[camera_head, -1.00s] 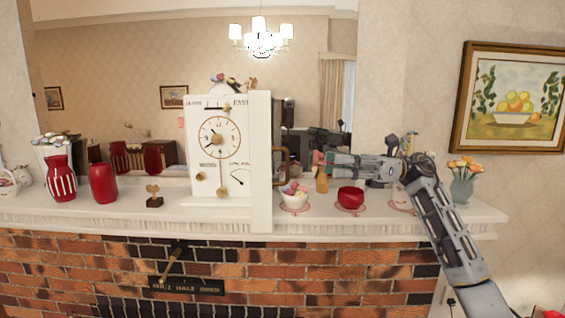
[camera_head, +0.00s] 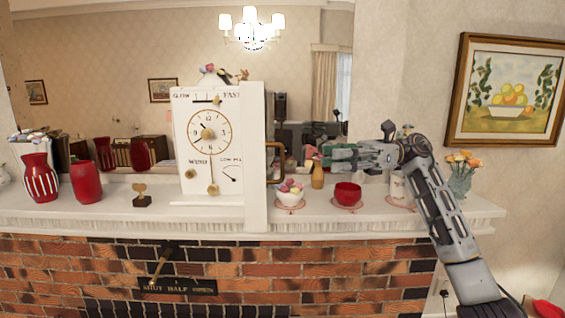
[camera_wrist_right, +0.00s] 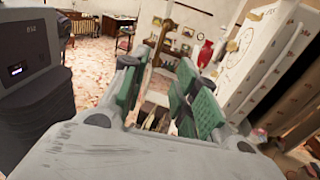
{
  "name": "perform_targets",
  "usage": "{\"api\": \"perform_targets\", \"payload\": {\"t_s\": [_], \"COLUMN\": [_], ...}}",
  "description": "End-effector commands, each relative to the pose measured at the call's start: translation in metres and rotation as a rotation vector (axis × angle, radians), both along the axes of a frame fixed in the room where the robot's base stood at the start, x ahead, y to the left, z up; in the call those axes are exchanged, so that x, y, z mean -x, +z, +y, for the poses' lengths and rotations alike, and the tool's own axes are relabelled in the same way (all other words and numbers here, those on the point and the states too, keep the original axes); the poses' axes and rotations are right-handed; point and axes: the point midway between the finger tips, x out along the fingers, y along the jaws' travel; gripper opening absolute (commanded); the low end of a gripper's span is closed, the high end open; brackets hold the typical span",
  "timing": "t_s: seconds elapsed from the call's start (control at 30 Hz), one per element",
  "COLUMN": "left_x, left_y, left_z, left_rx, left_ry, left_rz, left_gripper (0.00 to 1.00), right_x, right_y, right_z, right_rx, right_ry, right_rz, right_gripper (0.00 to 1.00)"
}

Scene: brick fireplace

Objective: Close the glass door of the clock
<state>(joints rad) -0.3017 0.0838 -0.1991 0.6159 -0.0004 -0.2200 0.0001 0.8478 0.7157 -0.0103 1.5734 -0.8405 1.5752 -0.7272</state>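The white clock (camera_head: 208,132) stands on the mantel, its round dial facing me. A tall white panel (camera_head: 256,160), seen nearly edge-on, stands at its right side and looks like the open door. A brass handle (camera_head: 276,150) sticks out to the panel's right. My right gripper (camera_head: 322,158) is right of the handle, apart from it, above the mantel items. In the right wrist view its green-padded fingers (camera_wrist_right: 158,92) are spread with nothing between them, and the clock (camera_wrist_right: 250,45) is at the right. My left gripper does not show.
A canister (camera_head: 397,188) and a flower vase (camera_head: 460,184) stand further right. A mirror (camera_head: 105,90) backs the mantel (camera_head: 330,224).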

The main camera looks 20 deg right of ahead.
Motion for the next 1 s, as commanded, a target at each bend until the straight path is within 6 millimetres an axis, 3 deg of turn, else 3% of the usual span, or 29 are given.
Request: {"api": "perform_targets", "payload": {"t_s": [1.0], "left_x": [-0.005], "left_y": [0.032], "left_z": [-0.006], "left_rx": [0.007], "left_ry": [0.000], "left_rz": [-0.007], "left_gripper": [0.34], "right_x": [0.003], "right_y": [0.001], "right_z": [0.121], "right_rx": [-0.001], "right_ry": [0.001], "right_rz": [0.000], "right_gripper": [0.30]}}
